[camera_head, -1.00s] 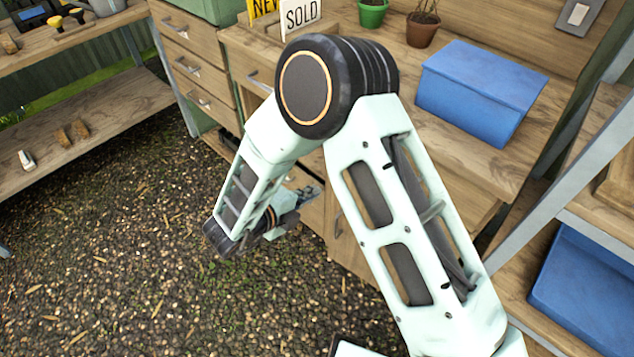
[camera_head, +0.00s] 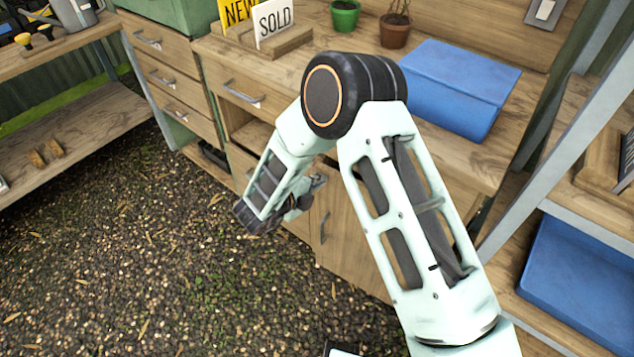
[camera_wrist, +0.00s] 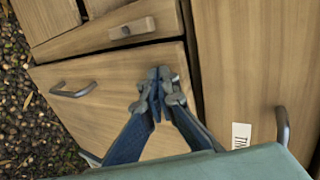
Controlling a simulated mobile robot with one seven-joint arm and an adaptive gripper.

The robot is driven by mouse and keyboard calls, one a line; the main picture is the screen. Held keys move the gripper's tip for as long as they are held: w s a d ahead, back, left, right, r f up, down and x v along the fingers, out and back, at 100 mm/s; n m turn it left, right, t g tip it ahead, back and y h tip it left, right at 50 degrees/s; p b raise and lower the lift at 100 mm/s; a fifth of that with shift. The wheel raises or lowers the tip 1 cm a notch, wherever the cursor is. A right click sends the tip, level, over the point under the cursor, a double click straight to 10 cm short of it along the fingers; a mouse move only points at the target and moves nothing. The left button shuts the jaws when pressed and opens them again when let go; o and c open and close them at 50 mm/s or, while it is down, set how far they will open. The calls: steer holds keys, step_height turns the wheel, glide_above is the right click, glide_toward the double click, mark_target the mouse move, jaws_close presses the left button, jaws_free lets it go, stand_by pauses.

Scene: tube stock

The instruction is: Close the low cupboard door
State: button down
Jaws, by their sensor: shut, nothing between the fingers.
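The low cupboard door (camera_head: 350,250) is a plain wooden panel under the workbench, with a vertical metal handle (camera_head: 325,228). In the wrist view the door (camera_wrist: 115,75) fills the middle, with its handle (camera_wrist: 73,90) at the left. It looks nearly flush with its frame; I cannot tell whether it is fully shut. My gripper (camera_wrist: 158,78) is shut and empty, its fingertips in front of the door panel, to the right of the handle. Whether they touch the panel is unclear.
A labelled drawer front (camera_wrist: 235,60) adjoins the door in the wrist view. A blue box (camera_head: 455,90), pots and signs stand on the workbench (camera_head: 375,85). Metal-framed shelving (camera_head: 545,165) stands close at right. Gravel floor (camera_head: 150,260) is open at left.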

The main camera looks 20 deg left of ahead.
mark_target(325, 169)
steer(key=w, duration=0.2)
steer(key=w+d+b, duration=0.1)
steer(key=w, duration=0.2)
steer(key=shift+d, duration=0.15)
steer(key=shift+r, duration=0.1)
